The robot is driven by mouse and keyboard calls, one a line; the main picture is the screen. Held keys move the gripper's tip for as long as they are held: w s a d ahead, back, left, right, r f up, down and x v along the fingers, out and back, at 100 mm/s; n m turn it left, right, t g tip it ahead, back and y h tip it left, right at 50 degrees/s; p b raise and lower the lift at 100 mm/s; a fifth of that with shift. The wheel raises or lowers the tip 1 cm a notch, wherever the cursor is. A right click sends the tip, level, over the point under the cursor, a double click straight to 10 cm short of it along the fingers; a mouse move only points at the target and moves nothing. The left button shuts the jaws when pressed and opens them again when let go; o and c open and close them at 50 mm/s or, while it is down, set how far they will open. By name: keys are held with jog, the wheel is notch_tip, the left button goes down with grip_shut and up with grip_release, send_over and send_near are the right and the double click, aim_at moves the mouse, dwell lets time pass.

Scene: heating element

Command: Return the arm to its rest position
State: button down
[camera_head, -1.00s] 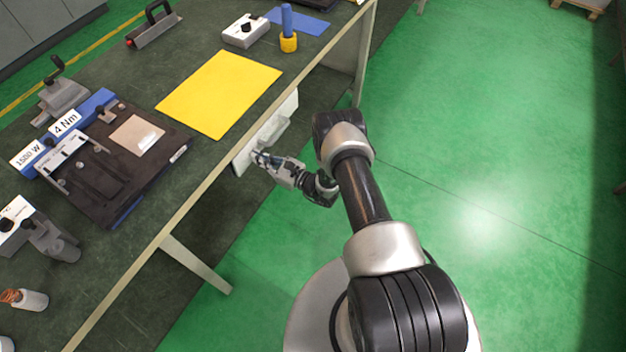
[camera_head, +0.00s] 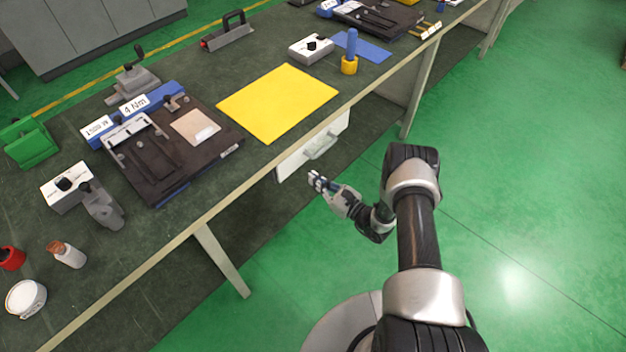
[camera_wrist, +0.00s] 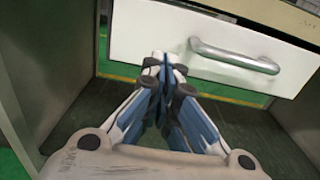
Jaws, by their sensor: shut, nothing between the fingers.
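My gripper (camera_head: 318,181) is shut and empty in the head view, off the front edge of the workbench, over the floor side. In the wrist view my gripper (camera_wrist: 165,70) has its blue and white fingers together with nothing between them. A white drawer (camera_head: 314,147) under the bench top is just beyond the fingertips. The drawer shows large in the wrist view (camera_wrist: 150,38), with a metal handle (camera_wrist: 235,57) right of the fingers. The gripper is apart from the handle. The drawer appears closed.
The workbench (camera_head: 200,215) runs diagonally, with a yellow mat (camera_head: 277,102), a black fixture (camera_head: 165,150) and a blue-and-yellow tool (camera_head: 350,55) on it. A bench leg (camera_head: 222,260) stands below the front edge. The green floor (camera_head: 540,170) to the right is clear.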

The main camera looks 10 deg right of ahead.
jog(key=d+p+v, duration=0.1)
jog(key=v, duration=0.6)
jog(key=w+a+r+n+g+y, duration=0.1)
jog(key=a+r+n+g+y, duration=0.2)
jog(key=r, duration=0.4)
jog(key=w+a+r+n+g+y, duration=0.1)
jog(key=a+r+n+g, duration=0.25)
jog(key=r, duration=0.45)
jog(key=s+a+r+n+g+h, duration=0.1)
jog(key=s+a+r+n+g, duration=0.3)
jog(key=r, duration=0.4)
jog(key=s+a+r+n+g, duration=0.2)
jog(key=s+r+n+g, duration=0.2)
jog(key=r+n, duration=0.25)
jog(key=s+r+n+h, duration=0.65)
jog(key=s+r, duration=0.25)
jog(key=s, duration=0.4)
jog(key=s+d+r+n+t+h, duration=0.4)
jog(key=s+d+n+h, duration=0.1)
jog(key=s+d+h, duration=0.2)
jog(key=shift+s+d+r, duration=0.25)
jog(key=shift+s+d, duration=0.6)
jog(key=shift+s, duration=0.25)
